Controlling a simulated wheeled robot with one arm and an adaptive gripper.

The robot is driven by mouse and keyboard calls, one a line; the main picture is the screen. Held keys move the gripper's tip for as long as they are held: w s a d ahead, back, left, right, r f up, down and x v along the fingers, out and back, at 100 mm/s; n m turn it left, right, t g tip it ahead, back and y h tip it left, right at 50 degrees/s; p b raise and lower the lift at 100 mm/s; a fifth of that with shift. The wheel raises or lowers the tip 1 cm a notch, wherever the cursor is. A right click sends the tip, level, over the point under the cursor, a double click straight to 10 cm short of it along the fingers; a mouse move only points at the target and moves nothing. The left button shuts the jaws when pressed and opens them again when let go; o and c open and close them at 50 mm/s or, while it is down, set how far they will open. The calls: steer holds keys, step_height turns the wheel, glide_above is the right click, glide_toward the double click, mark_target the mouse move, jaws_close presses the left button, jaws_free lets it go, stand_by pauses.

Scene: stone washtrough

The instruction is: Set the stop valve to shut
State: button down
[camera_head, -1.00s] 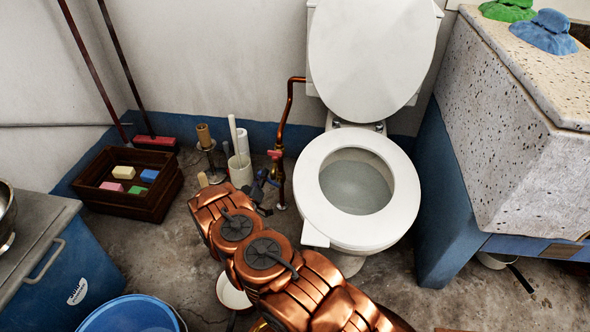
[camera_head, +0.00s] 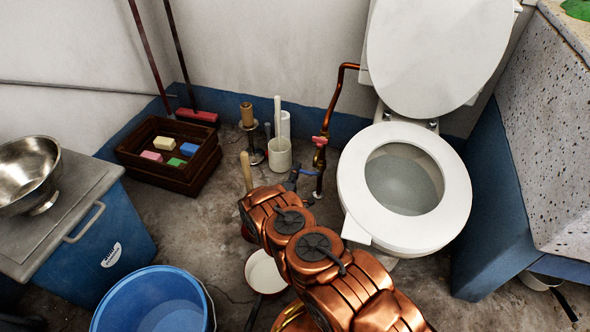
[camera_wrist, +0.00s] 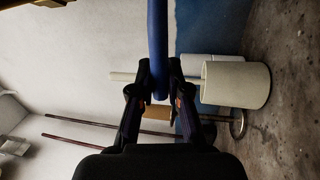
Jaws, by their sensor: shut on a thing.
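A copper pipe (camera_head: 335,110) runs down the wall left of the toilet. It carries a red handle (camera_head: 320,141) and, lower down, a blue lever (camera_head: 309,172) that points left from the pipe. The frames do not say which of the two is the stop valve's handle. My gripper (camera_head: 293,178) is at the outer end of the blue lever, partly hidden behind my arm in the head view. In the wrist view, my gripper (camera_wrist: 160,88) is shut on the blue lever (camera_wrist: 158,40), a straight bar between the fingertips. The valve body is out of the wrist view.
The toilet (camera_head: 350,200) stands close on the right. A white brush holder (camera_head: 280,156) and a candle-like stand (camera_head: 247,115) are behind my gripper. A wooden crate (camera_head: 185,182) with sponges, a blue bucket (camera_head: 205,300) and a blue cooler (camera_head: 135,225) are left.

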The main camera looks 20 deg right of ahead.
steer(key=shift+f+n, duration=0.2)
steer(key=shift+n, duration=0.2)
steer(key=c, duration=1.1)
jaws_free()
steer(key=v, duration=1.2)
